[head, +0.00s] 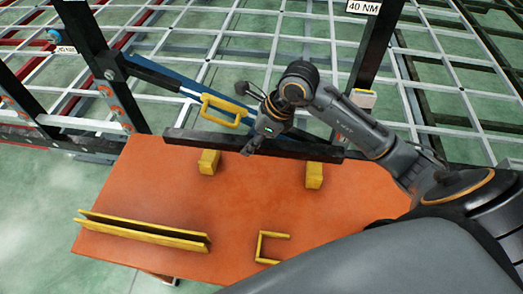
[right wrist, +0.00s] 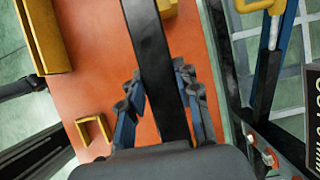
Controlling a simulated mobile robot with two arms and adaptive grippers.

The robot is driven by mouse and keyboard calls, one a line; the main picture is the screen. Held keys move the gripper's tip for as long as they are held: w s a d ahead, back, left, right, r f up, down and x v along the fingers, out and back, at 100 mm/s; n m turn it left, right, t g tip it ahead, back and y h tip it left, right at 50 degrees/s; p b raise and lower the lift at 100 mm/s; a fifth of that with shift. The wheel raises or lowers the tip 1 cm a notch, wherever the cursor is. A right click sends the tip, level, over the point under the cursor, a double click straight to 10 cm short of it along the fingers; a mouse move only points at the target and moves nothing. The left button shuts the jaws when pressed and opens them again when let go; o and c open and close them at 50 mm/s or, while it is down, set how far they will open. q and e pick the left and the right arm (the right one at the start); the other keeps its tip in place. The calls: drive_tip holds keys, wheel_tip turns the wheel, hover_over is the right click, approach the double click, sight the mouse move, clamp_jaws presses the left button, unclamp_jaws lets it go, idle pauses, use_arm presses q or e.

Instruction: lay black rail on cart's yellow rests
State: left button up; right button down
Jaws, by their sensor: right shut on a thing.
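The black rail (head: 200,140) lies across the far side of the orange cart (head: 160,190) in the head view, roughly level. My right gripper (head: 252,147) is shut on it near its middle, from above. In the right wrist view the rail (right wrist: 150,50) runs between the fingers (right wrist: 157,82). Two yellow rests stand on the cart top, a left one (head: 208,163) and a right one (head: 314,177). The rail passes just behind or over their tops; I cannot tell whether it touches them. My left gripper is out of view.
A long yellow channel (head: 140,231) and a yellow U-shaped bracket (head: 262,248) lie on the cart's near part. Behind the cart stands the chassis frame with black posts (head: 100,60), a grey grid and a yellow handle (head: 222,110). The cart's middle is clear.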

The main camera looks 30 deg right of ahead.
sight(262, 147)
drive_tip(key=d+f, duration=0.1)
drive_tip(key=s+d+f, duration=0.1)
drive_tip(key=f, duration=0.1)
drive_tip(key=shift+d+p, duration=0.3)
wheel_tip(262, 147, down, 2)
drive_tip(key=shift+f+p, duration=0.1)
drive_tip(key=shift+p, duration=0.45)
drive_tip(key=shift+f, duration=0.4)
drive_tip(key=c, duration=1.4)
unclamp_jaws()
drive_tip(key=shift+f, duration=0.15)
drive_tip(key=o, duration=0.4)
drive_tip(key=shift+o, duration=0.2)
drive_tip(key=b+v, duration=0.1)
drive_tip(key=v, duration=1.1)
drive_tip(key=shift+a+b, duration=0.1)
drive_tip(key=shift+b, duration=0.25)
